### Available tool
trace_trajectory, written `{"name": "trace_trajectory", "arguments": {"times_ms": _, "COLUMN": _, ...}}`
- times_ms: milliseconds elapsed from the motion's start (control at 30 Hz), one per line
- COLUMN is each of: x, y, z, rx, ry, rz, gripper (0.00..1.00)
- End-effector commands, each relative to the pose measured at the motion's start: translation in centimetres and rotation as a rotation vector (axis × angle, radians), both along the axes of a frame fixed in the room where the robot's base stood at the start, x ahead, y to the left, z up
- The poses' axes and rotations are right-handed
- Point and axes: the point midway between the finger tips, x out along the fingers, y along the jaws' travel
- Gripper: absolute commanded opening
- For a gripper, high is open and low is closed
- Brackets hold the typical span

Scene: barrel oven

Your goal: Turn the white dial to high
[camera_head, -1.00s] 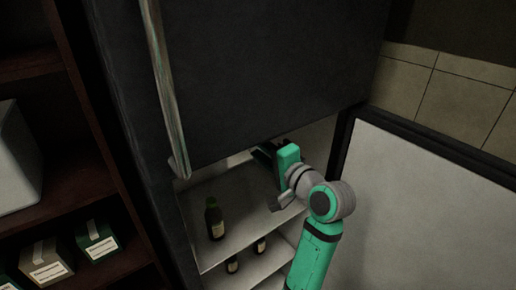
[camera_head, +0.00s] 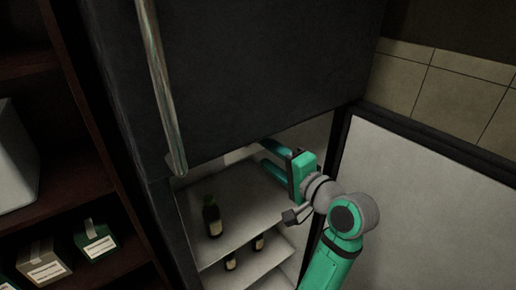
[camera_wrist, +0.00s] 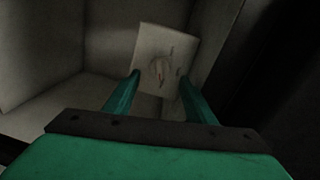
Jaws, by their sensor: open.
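The white dial (camera_wrist: 160,70) shows in the wrist view on a pale square panel (camera_wrist: 169,43) at the back of the fridge compartment. Faint marks surround it, too dim to read. My gripper (camera_wrist: 157,82) is open and empty, with its two green fingers on either side of the dial in the picture. I cannot tell how far the fingertips are from the dial. In the head view my gripper (camera_head: 268,157) reaches into the upper part of the open fridge compartment. The dial is hidden there behind the upper door and the arm.
A dark bottle (camera_head: 212,216) stands on the fridge shelf (camera_head: 240,200) left of my gripper, with more bottles below. The dark upper door (camera_head: 260,70) overhangs the opening. The open lower door (camera_head: 420,200) stands to the right. A brown shelf with boxes (camera_head: 95,240) is at the left.

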Motion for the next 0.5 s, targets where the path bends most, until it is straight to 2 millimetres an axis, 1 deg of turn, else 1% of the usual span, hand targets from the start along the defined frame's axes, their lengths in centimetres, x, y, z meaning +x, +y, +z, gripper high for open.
{"name": "trace_trajectory", "arguments": {"times_ms": 33, "x": -0.8, "y": -0.7, "z": 0.1, "rx": 0.001, "ry": -0.001, "rz": -0.004, "gripper": 0.50}}
{"name": "trace_trajectory", "arguments": {"times_ms": 200, "x": -2.8, "y": -2.2, "z": 0.2, "rx": 0.001, "ry": 0.000, "rz": -0.004, "gripper": 0.50}}
{"name": "trace_trajectory", "arguments": {"times_ms": 333, "x": -3.8, "y": -2.9, "z": 0.3, "rx": 0.001, "ry": 0.000, "rz": -0.004, "gripper": 0.50}}
{"name": "trace_trajectory", "arguments": {"times_ms": 500, "x": -4.2, "y": -3.1, "z": 0.3, "rx": 0.001, "ry": 0.001, "rz": -0.003, "gripper": 0.50}}
